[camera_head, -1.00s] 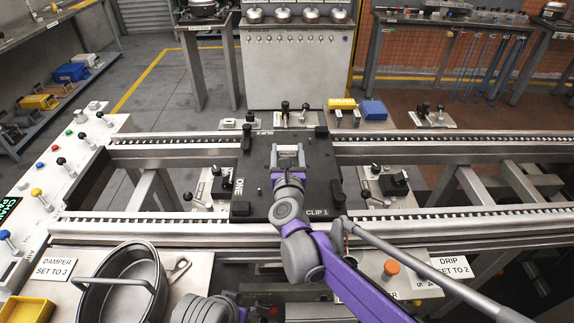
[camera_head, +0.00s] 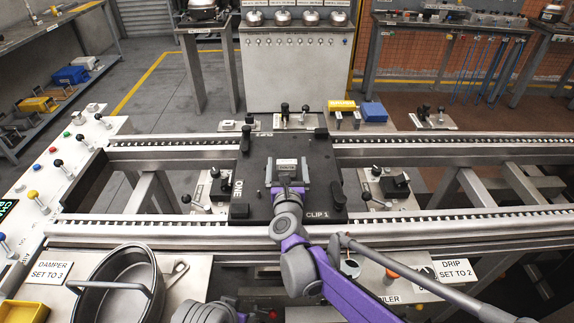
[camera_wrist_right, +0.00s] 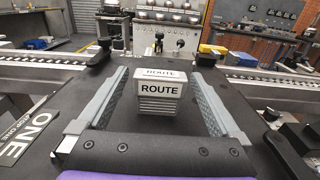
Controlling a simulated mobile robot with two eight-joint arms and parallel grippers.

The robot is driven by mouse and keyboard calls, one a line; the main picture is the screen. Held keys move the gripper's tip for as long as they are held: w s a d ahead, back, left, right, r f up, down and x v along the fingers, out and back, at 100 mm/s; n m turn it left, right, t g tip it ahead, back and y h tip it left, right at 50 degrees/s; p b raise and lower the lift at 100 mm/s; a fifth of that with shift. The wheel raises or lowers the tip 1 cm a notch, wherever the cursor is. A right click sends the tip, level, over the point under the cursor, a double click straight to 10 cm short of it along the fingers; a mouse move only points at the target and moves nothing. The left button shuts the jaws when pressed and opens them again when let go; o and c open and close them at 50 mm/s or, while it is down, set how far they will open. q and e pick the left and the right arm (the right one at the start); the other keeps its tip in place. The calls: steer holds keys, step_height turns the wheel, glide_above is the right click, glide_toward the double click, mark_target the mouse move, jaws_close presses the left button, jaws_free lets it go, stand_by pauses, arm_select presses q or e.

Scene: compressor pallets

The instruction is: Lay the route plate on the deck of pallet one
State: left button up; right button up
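The route plate (camera_head: 287,163) is a small pale block marked ROUTE. It sits on the dark deck of pallet one (camera_head: 254,187), near its middle, and appears to rest there. In the right wrist view the route plate (camera_wrist_right: 160,97) is upright, with its label facing me and a ribbed part below. My right gripper (camera_head: 288,172) is low over the deck. Its two grey fingers are spread on either side of the plate, with a gap on both sides in the right wrist view (camera_wrist_right: 159,76). My left gripper is not in view; part of my left arm shows at the bottom.
Pallet one sits across two metal rails (camera_head: 430,150), with dark corner blocks and CLIP 1 lettering. A control panel (camera_head: 50,165) with knobs is at left. A pan (camera_head: 125,285) stands at front left. A DRIP sign (camera_head: 455,269) is at front right.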

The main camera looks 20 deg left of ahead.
steer(key=shift+r, duration=0.1)
steer(key=shift+s+r, duration=0.1)
steer(key=shift+s, duration=0.15)
steer(key=p+v, duration=0.1)
steer(key=v, duration=1)
steer(key=shift+s+d, duration=0.15)
steer(key=shift+s, duration=0.15)
steer(key=shift+d, duration=0.1)
